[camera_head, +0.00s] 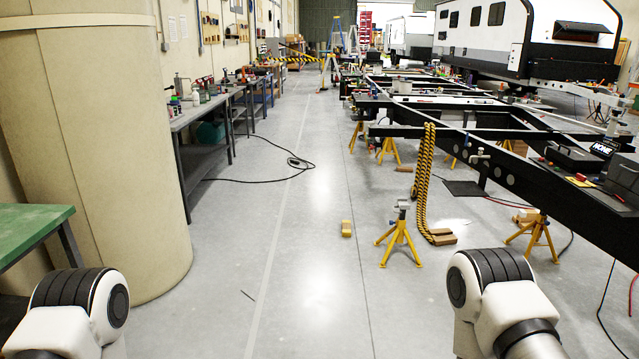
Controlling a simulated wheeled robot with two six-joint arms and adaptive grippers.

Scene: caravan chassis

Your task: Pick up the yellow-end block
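A small block with a yellow end (346,228) lies on the grey floor near the middle of the view, to the left of a yellow jack stand (400,236). It stands apart from the stand. Parts of both my arms show at the bottom left and bottom right corners, well short of the block. Neither of my grippers is in view.
A long black caravan chassis (540,178) runs along the right on yellow stands. A yellow-black rope (424,185) hangs from it to a wooden block (443,240). A large beige column (105,150) and workbenches (205,108) line the left.

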